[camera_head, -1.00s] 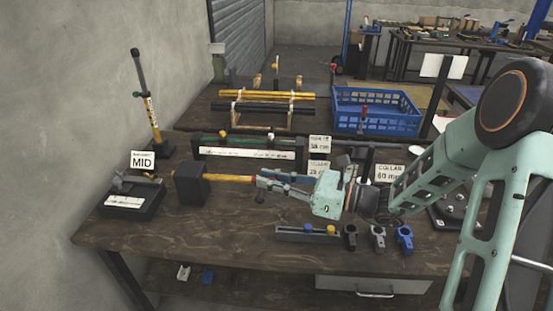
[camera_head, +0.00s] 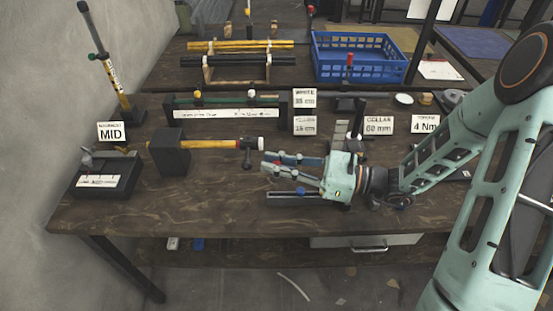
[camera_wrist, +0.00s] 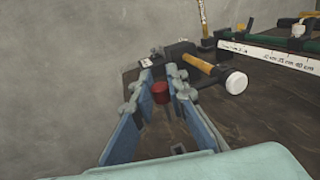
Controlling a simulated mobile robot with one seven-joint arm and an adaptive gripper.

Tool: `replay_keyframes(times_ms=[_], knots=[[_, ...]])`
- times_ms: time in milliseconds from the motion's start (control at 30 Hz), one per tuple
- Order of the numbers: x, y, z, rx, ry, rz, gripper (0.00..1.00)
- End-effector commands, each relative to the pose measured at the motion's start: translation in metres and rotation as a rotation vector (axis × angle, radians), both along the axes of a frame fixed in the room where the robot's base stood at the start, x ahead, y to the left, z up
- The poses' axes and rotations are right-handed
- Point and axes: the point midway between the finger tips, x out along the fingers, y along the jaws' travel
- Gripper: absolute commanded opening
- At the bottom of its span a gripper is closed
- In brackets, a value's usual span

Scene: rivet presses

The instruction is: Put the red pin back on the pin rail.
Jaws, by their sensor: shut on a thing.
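The red pin (camera_wrist: 160,93) shows in the wrist view as a short red cylinder between my fingertips. My gripper (camera_wrist: 160,88) is shut on it. In the head view my gripper (camera_head: 268,164) reaches left over the table, just right of and below the hammer head; the pin is not clear there. The grey pin rail (camera_head: 284,199) lies on the table just below my gripper in the picture, and my gripper hides its right part. A small blue pin (camera_head: 300,190) shows on it.
A hammer (camera_head: 205,144) with a yellow handle rests in a black block (camera_head: 168,153) left of my gripper. A long white scale fixture (camera_head: 222,113) and label cards (camera_head: 304,98) stand behind. A blue crate (camera_head: 361,74) is farther back.

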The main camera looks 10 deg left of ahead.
Motion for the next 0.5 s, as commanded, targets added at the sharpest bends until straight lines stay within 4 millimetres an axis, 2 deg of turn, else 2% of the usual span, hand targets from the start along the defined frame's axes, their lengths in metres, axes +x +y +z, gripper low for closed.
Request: replay_keyframes(times_ms=[267, 500], knots=[[0.0, 0.0, 0.002, 0.0, 0.0, -0.001, 0.01], [0.0, 0.0, -0.017, 0.0, 0.001, -0.001, 0.01]])
